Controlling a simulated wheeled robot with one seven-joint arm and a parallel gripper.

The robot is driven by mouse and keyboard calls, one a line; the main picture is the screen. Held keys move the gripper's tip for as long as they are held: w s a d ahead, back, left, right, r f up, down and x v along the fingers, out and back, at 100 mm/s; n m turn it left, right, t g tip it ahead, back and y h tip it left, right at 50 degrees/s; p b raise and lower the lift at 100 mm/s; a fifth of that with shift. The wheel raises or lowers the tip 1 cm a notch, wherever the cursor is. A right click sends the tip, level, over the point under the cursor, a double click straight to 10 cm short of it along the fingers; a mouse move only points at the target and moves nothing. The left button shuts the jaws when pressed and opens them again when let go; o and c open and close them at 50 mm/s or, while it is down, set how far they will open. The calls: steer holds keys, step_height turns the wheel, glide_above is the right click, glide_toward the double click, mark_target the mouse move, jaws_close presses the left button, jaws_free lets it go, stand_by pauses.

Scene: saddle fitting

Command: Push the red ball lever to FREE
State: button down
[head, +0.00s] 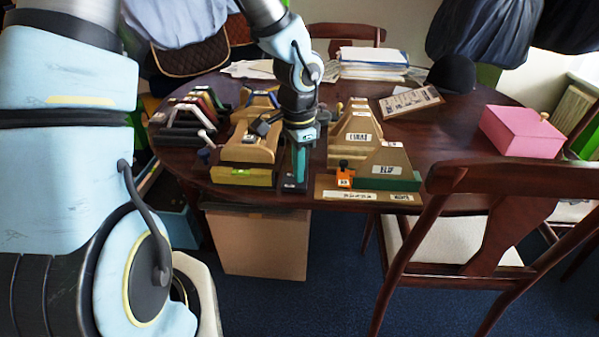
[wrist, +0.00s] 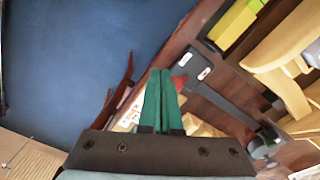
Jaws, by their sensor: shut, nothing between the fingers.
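My gripper (head: 299,181) points down at the table's front edge, with its two green fingers shut together and empty. The fingers also show in the wrist view (wrist: 160,75). A small red part, seemingly the red ball of the lever (wrist: 179,82), shows right beside the fingertips, partly hidden by them. I cannot tell whether they touch. A dark plate (wrist: 190,64) with two white labels lies by it; the lettering is too small to read. In the head view, the dark base (head: 291,188) shows below the fingers, and the red ball is hidden.
A wooden saddle block (head: 248,153) stands close left of my gripper. To the right are a stepped wooden block (head: 355,130) and a board (head: 335,190) with an orange block (head: 344,177). A pink box (head: 520,130) and a chair (head: 500,200) are farther right.

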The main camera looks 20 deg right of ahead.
steer(key=shift+f+b, duration=0.45)
steer(key=shift+f, duration=0.25)
steer(key=shift+w+d, duration=0.1)
stand_by(0.4)
